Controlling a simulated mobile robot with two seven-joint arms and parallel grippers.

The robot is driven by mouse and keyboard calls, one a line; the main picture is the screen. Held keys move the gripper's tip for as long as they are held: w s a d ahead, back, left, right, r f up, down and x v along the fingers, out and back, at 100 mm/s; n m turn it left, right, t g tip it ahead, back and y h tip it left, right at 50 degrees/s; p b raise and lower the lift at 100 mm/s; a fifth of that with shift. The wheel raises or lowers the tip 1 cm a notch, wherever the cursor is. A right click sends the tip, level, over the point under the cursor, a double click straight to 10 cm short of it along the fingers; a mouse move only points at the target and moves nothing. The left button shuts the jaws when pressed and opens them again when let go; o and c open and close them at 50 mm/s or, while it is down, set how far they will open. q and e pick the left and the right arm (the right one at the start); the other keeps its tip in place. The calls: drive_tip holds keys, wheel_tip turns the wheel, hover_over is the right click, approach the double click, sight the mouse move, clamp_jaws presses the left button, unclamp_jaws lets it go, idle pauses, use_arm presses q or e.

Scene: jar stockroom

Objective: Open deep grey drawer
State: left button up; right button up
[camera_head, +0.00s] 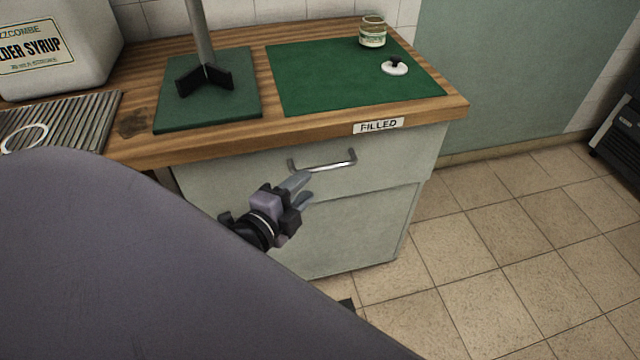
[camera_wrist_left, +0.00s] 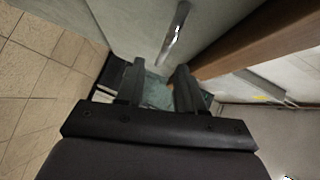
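The grey drawer (camera_head: 392,163) is in the cabinet under the wooden worktop. Its front lies close under the worktop edge and looks shut. A silver bar handle (camera_head: 332,165) is on the drawer front; it also shows in the left wrist view (camera_wrist_left: 174,36), beyond the fingertips. My left gripper (camera_head: 303,190) is just in front of and below the handle's left part. Its two fingers are apart, with nothing between them in the left wrist view (camera_wrist_left: 160,68). It does not appear to hold the handle. My right gripper is not in view.
A "FILLED" label (camera_head: 378,126) is on the worktop edge (camera_head: 235,145). On top are a green mat (camera_head: 320,85), a glass jar (camera_head: 372,32), a white lid (camera_head: 394,67), a stand (camera_head: 205,78) and a syrup container (camera_head: 60,65).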

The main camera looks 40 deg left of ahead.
sight(318, 171)
use_arm(q)
drive_tip(key=shift+w+a+m, duration=0.1)
drive_tip(key=shift+w+m, duration=0.2)
drive_tip(key=shift+w, duration=0.1)
drive_tip(key=shift+w+r, duration=0.1)
drive_tip(key=shift+w, duration=0.2)
drive_tip(key=shift+w+a+f, duration=0.1)
drive_tip(key=shift+w+f, duration=0.05)
drive_tip(key=shift+w, duration=0.85)
drive_tip(key=shift+w+a+f, duration=0.1)
drive_tip(key=shift+w+f, duration=0.1)
drive_tip(key=shift+w, duration=0.85)
drive_tip(key=shift+w+a+f, duration=0.1)
drive_tip(key=shift+w+f, duration=0.05)
drive_tip(key=shift+w, duration=0.85)
clamp_jaws()
